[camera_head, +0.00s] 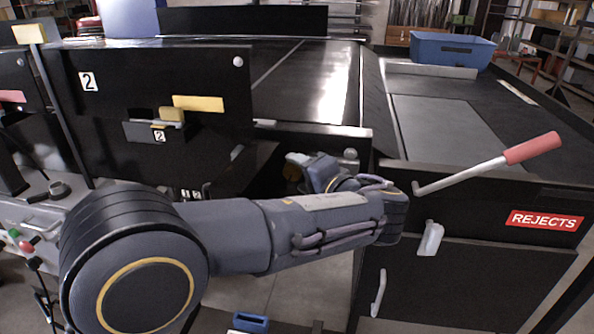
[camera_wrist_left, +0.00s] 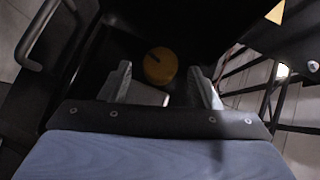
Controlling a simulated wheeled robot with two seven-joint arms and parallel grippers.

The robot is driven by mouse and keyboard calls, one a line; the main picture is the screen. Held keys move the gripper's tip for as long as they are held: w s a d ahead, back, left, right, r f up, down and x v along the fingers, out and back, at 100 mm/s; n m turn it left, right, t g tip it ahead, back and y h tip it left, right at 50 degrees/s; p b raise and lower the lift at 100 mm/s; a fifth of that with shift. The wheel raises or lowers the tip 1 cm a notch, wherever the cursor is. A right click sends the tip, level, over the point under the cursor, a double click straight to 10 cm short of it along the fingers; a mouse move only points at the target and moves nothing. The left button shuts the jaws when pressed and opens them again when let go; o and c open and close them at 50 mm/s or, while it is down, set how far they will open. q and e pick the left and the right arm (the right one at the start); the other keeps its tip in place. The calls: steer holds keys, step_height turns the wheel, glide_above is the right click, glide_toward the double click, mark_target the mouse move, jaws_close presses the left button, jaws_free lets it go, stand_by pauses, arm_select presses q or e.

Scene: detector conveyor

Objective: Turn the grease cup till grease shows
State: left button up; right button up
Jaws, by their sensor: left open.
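The grease cup, a round yellow cap with a dark mark on its face, shows in the left wrist view (camera_wrist_left: 160,66). It sits in a dark recess, straight ahead between my two finger tips. In the head view a small yellow-orange bit of it (camera_head: 291,173) shows beside my left gripper (camera_head: 296,164), partly hidden by it. My left gripper also shows in the left wrist view (camera_wrist_left: 159,84), with its fingers apart on either side of the cup's outline. I cannot tell whether they touch it. No grease is visible. My right gripper is not in view.
A red-handled lever (camera_head: 532,148) sticks out above the red REJECTS label (camera_head: 544,220). A black panel marked 2 (camera_head: 150,85) stands at left. A blue bin (camera_head: 452,50) sits on the conveyor housing. A metal handle (camera_wrist_left: 36,36) lies left in the wrist view.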

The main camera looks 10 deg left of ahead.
arm_select(q)
steer(key=shift+x, duration=0.8)
steer(key=c, duration=1)
steer(key=shift+f+m+t+y+b, duration=0.3)
steer(key=shift+m+y+b, duration=0.15)
steer(key=shift+b, duration=0.2)
steer(key=shift+d+f+m+t+y+b, duration=0.1)
steer(key=shift+f+m+t+y+b, duration=0.05)
steer(key=shift+m+t+y+b, duration=0.65)
steer(key=shift+f+m+t+y+b, duration=0.15)
steer(key=shift+m+t+y+b, duration=0.35)
steer(key=shift+m+b, duration=0.55)
steer(key=shift+m+t+y+b, duration=0.25)
steer(key=shift+m+t+b, duration=0.1)
steer(key=shift+m+t, duration=0.45)
steer(key=shift+m, duration=0.3)
